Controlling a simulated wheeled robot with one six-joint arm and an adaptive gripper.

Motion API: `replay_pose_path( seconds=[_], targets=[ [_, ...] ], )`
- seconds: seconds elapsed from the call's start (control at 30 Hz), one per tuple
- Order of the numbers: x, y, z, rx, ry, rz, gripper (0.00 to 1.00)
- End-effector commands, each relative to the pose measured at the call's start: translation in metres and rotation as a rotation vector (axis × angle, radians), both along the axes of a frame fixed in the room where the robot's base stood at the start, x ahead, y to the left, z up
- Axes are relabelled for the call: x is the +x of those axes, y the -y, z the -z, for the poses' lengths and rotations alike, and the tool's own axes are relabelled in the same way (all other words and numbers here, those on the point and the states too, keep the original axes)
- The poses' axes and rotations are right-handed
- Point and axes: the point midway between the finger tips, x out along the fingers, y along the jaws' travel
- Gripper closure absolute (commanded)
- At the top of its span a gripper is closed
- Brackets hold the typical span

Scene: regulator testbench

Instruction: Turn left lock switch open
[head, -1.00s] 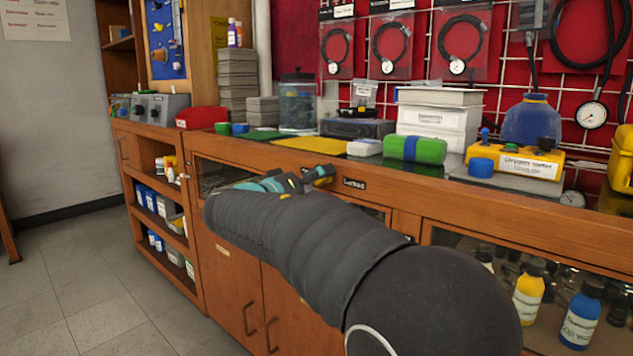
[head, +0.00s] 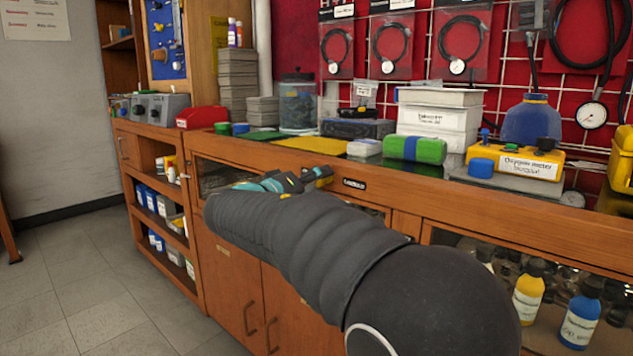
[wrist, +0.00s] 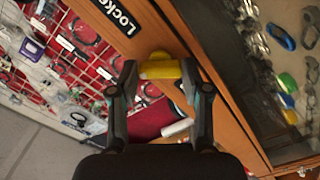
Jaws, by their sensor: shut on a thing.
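The yellow lock switch (wrist: 160,68) sits on the wooden cabinet front. It lies between the two fingers of my gripper (wrist: 159,72), which is shut on it. In the head view, my gripper (head: 304,179) reaches the cabinet's upper rail, with the yellow switch (head: 318,172) at its tip. A black label with white letters (wrist: 122,18) is beside the switch; its wording is partly cut off and seems to begin "Locke". The label (head: 354,184) is right of the switch in the head view. My arm hides part of the cabinet doors.
The wooden counter (head: 400,177) carries a green and blue roll (head: 414,149), a yellow meter box (head: 515,162) and white boxes (head: 438,120). Glass panels show bottles (head: 528,293) at lower right. The floor (head: 75,270) at left is clear.

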Motion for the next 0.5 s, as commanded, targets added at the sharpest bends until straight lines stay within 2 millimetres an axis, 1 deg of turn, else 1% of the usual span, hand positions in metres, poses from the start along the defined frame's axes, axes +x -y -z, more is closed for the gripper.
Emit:
replay_pose_path(
  seconds=[0.5],
  targets=[
    [0.0003,-0.0003,-0.0018,-0.372,-0.291,0.0,0.87]
  ],
)
